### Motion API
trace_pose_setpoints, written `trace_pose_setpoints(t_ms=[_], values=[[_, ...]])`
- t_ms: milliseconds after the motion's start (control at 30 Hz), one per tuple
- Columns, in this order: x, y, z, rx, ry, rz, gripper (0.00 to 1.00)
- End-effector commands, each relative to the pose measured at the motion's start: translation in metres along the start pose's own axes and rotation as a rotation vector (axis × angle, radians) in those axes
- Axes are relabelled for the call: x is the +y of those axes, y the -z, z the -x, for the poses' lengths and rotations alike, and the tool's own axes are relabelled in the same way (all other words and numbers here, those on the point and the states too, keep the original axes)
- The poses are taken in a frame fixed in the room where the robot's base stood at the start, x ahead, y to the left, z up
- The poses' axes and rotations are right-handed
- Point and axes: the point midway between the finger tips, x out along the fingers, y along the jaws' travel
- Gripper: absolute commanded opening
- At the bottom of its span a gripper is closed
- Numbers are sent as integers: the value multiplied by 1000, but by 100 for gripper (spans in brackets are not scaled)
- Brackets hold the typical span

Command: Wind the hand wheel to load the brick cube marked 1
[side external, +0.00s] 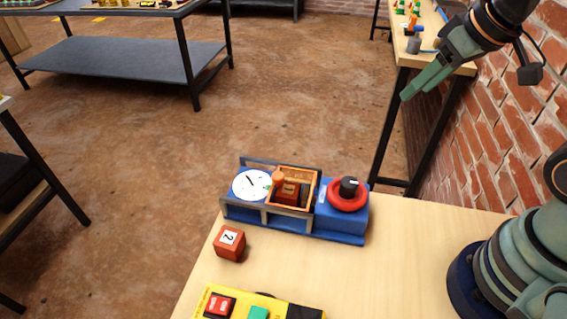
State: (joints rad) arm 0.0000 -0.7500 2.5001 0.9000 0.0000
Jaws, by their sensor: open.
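A blue load tester (336,237) stands at the far edge of the wooden table. It carries a white dial (247,187) on the left, a square orange-brown frame (296,172) in the middle and a red hand wheel (349,203) with a black knob on the right. A brick-red cube (288,192) sits inside the frame; its marking is not readable. Another brick-red cube marked 2 (229,243) sits on the table in front of the tester's left end. My gripper (408,95) is raised at upper right, open and empty, well above and apart from the wheel.
A yellow control box (285,310) with red and green buttons lies at the table's near edge, partly cut off. The wooden table (400,265) is bare right of the tester. A brick wall (480,130) rises along the right. Other benches stand behind.

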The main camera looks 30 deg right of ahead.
Motion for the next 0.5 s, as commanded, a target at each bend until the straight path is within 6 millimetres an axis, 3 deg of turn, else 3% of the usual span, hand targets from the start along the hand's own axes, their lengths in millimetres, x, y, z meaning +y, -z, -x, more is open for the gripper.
trace_pose_setpoints(t_ms=[133,233,500], values=[[-5,1,-1,-16,8,50,72],[-18,2,-5,-69,33,208,72],[-83,-3,-26,-278,205,981,72]])
